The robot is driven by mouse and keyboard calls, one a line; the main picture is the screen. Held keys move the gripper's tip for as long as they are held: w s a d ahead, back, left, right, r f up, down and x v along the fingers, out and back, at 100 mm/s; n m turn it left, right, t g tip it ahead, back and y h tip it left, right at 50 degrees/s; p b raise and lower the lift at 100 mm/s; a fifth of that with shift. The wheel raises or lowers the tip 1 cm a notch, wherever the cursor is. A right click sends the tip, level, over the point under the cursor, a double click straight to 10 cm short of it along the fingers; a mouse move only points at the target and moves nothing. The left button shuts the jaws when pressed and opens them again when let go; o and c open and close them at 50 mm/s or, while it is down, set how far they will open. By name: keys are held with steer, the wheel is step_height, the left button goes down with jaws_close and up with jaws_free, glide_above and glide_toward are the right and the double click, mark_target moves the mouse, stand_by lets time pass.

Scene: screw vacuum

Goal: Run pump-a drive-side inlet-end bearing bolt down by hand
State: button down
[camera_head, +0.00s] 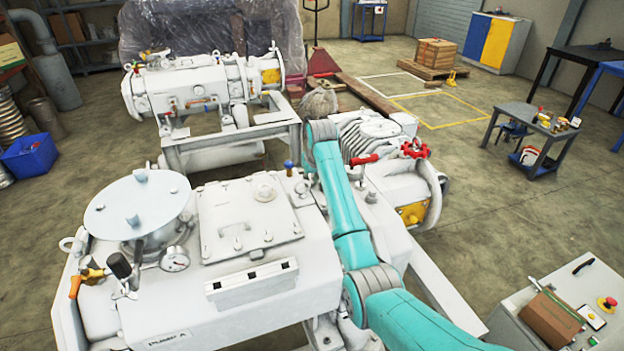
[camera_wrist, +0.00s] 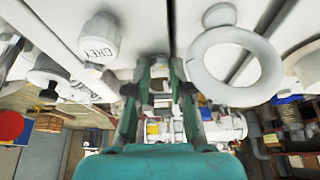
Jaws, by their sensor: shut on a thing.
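Pump A (camera_head: 180,330) is the large white machine in the head view, with its name on the front edge. My teal arm reaches over its right part, and my gripper is hidden there. In the wrist view my gripper (camera_wrist: 158,82) shows from behind, its two dark green fingers closed in near a white pump surface. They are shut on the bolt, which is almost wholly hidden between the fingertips. The bearing seat and thread are not visible, so I cannot tell how deep the bolt sits.
In the wrist view a white lettered cap (camera_wrist: 100,38) is left of my fingers and a large white lifting ring (camera_wrist: 273,68) is right. In the head view a second white pump (camera_head: 190,88) stands behind, red-handled valves (camera_head: 414,149) lie right of my arm, and a control cabinet (camera_head: 585,270) stands front right.

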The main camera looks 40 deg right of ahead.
steer(key=m, duration=0.2)
steer(key=m+g+h, duration=0.1)
steer(key=m, duration=0.2)
steer(key=shift+w+a+m+h, duration=0.15)
steer(key=shift+a+m+h, duration=0.05)
steer(key=shift+m+h, duration=0.1)
steer(key=m+g, duration=0.1)
steer(key=m, duration=0.2)
steer(key=m+g+h, duration=0.1)
steer(key=m, duration=0.2)
steer(key=shift+w+g, duration=0.2)
steer(key=shift+g, duration=0.1)
steer(key=m+g, duration=0.1)
steer(key=m, duration=0.2)
steer(key=shift+w+r+m, duration=0.1)
steer(key=shift+w+m, duration=0.05)
steer(key=shift+m, duration=0.25)
steer(key=shift+w+m+g, duration=0.1)
steer(key=shift+m+g, duration=0.7)
steer(key=shift+m, duration=1.1)
steer(key=c, duration=1.3)
jaws_free()
steer(key=v, duration=1.2)
